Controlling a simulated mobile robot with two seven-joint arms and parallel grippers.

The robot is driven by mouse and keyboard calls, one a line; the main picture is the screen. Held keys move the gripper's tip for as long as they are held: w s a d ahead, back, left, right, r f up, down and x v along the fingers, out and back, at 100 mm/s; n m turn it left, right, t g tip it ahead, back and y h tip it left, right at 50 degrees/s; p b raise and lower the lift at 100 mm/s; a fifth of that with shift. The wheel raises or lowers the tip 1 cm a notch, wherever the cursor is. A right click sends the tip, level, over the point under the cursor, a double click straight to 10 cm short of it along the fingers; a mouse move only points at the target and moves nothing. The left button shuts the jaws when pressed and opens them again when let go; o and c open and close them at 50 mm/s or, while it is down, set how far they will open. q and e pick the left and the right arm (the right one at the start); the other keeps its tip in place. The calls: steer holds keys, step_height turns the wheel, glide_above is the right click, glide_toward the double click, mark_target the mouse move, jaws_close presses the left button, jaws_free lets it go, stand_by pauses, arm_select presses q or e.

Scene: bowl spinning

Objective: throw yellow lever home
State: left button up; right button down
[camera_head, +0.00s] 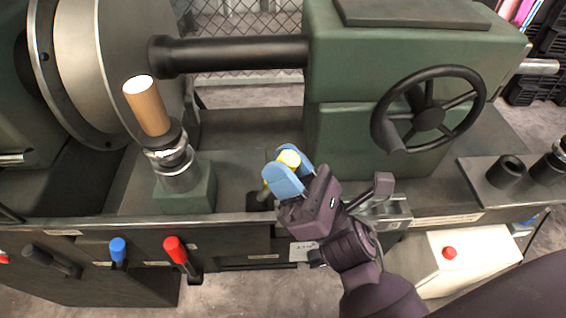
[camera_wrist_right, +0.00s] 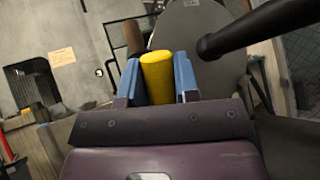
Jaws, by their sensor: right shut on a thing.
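The yellow lever (camera_head: 289,158) stands on the lathe bed in the middle of the head view. My right gripper (camera_head: 286,176) is shut on its yellow handle, with a blue finger on either side. The right wrist view shows the yellow handle (camera_wrist_right: 157,77) between the two blue fingers (camera_wrist_right: 158,80). In the head view my gripper hides most of the lever's lower part. My left gripper is not in view.
A wooden-handled tool post (camera_head: 148,107) stands left of the lever. A black handwheel (camera_head: 429,117) is on the green tailstock (camera_head: 335,120) to the right. Blue (camera_head: 118,251) and red (camera_head: 178,253) levers are on the front panel. A red button (camera_head: 449,252) is on a white box.

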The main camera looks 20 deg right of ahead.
steer(key=shift+f, duration=0.1)
steer(key=c, duration=0.9)
jaws_free()
steer(key=shift+d, duration=0.1)
steer(key=shift+o, duration=0.3)
steer(key=shift+s, duration=0.1)
steer(key=shift+s+d+f, duration=0.15)
steer(key=shift+f, duration=0.15)
arm_select(q)
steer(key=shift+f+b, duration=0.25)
steer(key=shift+b, duration=0.2)
arm_select(e)
steer(key=v, duration=1)
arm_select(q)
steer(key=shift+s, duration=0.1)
